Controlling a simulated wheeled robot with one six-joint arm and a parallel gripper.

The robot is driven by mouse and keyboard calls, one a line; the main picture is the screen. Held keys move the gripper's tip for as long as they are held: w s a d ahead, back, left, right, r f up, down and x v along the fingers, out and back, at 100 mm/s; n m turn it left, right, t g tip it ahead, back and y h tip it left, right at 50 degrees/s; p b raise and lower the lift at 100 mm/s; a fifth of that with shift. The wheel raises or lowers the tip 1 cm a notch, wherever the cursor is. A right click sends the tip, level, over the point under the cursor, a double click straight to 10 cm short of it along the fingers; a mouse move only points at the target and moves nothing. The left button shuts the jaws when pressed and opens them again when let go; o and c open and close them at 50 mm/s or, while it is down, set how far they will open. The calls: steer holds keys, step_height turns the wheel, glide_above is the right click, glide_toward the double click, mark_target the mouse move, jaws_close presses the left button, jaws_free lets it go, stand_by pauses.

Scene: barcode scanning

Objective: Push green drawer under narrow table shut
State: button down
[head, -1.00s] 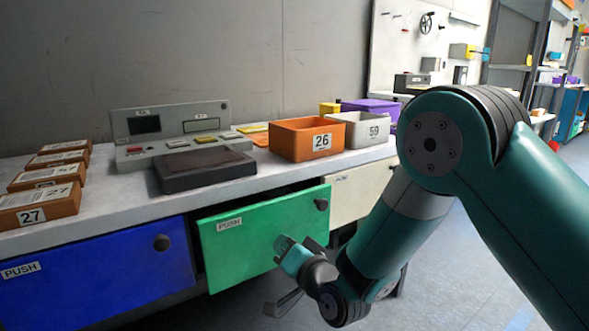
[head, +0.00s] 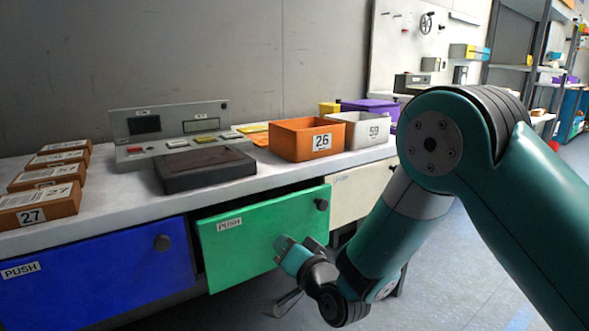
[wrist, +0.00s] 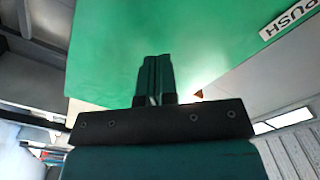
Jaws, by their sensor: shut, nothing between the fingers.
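The green drawer (head: 258,238) is under the narrow table (head: 112,200), between a blue and a cream drawer. It stands out a little, with a dark gap at its left edge. A PUSH label is at its upper left and a dark round knob at its upper right. My gripper (head: 283,247) is shut and empty, its fingertips at the lower middle of the green front. In the wrist view the shut fingers (wrist: 155,60) lie over the green front (wrist: 200,35). I cannot tell whether they touch it.
The blue drawer (head: 95,275) is at left and the cream drawer (head: 360,190) at right. On the table are orange boxes (head: 38,207), a grey console (head: 170,125), a dark pad (head: 205,170), an orange bin (head: 306,140) and a white bin (head: 365,130). Floor is clear at right.

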steer(key=shift+p+x, duration=2.95)
steer(key=shift+p, duration=1.8)
steer(key=shift+w+a, duration=0.1)
steer(key=shift+a, duration=0.05)
steer(key=shift+s+f+b, duration=0.2)
steer(key=shift+s+b, duration=0.05)
steer(key=shift+b, duration=0.15)
steer(key=b, duration=1.7)
glide_toward(271, 235)
steer(key=d+f, duration=0.1)
steer(key=shift+w+d, duration=0.1)
steer(key=shift+d, duration=0.05)
